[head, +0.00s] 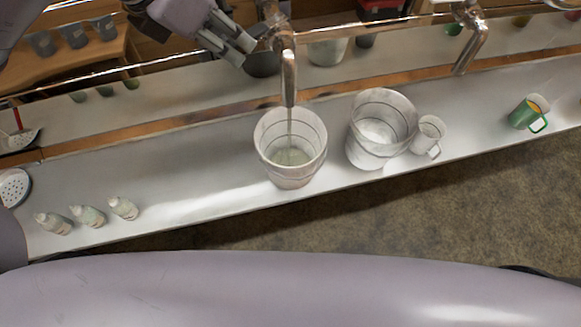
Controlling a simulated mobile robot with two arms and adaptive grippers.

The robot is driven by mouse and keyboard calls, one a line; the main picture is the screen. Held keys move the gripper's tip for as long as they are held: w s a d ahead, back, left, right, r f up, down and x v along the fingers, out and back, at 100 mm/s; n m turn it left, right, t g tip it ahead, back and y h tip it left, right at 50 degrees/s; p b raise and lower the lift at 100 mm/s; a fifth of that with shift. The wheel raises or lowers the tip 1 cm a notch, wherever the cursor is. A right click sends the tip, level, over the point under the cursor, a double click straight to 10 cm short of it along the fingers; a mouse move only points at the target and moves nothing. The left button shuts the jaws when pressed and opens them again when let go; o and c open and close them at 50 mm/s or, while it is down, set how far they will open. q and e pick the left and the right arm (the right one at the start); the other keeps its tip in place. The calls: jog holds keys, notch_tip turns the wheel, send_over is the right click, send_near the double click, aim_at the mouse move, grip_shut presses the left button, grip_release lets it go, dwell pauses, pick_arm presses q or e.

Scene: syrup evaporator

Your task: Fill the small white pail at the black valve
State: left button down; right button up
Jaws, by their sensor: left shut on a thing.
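A white pail (275,168) stands upright on the pale counter under a metal spout (289,78). A thin stream runs from the spout into it, and a shallow pool of pale liquid (290,157) shows inside. A second white pail (366,152) stands to its right and looks empty. My left gripper (238,49) is at the left of the valve above the spout, with its fingers shut on the valve's handle. The handle is mostly hidden by the fingers. My right gripper is out of view.
A white mug (429,133) stands close to the second pail, and a green mug (523,114) stands farther right. Several small bottles (88,215) stand at the counter's left. A second spout (470,48) hangs at upper right. The counter (190,170) left of the pail is clear.

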pick_arm(q)
jog(key=shift+s+d+f+n+t+y+b, duration=0.1)
jog(key=shift+s+d+n+t+y+b, duration=0.3)
jog(key=shift+d+n+b, duration=0.4)
jog(key=shift+s+d+n, duration=0.15)
jog(key=shift+s+n, duration=0.2)
jog(key=shift+n, duration=0.35)
jog(key=shift+s+d+n+t+y+b, duration=0.3)
jog(key=shift+d+n+y+b, duration=0.35)
jog(key=shift+n+b, duration=0.3)
dwell(1.1)
